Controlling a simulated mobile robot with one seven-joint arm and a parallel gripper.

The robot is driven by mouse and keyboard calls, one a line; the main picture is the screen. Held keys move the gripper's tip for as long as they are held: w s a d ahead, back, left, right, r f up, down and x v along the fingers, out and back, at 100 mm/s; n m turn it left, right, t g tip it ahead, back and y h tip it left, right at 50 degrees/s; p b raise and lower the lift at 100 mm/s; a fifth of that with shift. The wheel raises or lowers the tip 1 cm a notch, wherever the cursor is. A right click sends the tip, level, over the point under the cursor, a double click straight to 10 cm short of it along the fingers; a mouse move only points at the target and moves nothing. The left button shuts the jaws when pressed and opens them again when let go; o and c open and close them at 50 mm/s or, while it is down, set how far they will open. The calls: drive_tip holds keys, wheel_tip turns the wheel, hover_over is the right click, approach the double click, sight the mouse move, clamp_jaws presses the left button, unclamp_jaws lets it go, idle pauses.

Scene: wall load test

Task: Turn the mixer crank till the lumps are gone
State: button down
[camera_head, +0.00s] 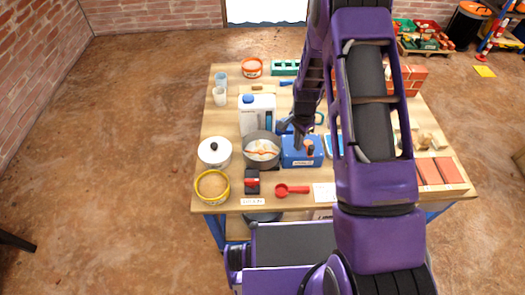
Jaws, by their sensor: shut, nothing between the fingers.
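The mixer is a blue box (299,160) on the wooden table, right of a grey bowl (262,163). An orange-brown knob (309,147) shows at the box, probably the crank handle. The bowl holds a pale mix (262,146) with an orange paddle across it. Lumps are too small to make out for sure. My gripper (299,143) points down just above the blue box, close to the left of the knob. It looks shut and empty; whether it touches the knob I cannot tell. My purple arm hides part of the table to the right.
A white jug (257,115) stands behind the bowl. A white lidded pot (215,151), a yellow-rimmed tub (212,185) and a dark red-marked block (252,181) are left and in front. A red scoop (290,190) lies at the front. Bricks (428,171) lie at right.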

drive_tip(key=shift+f, duration=0.35)
drive_tip(key=shift+r, duration=0.8)
idle(0.4)
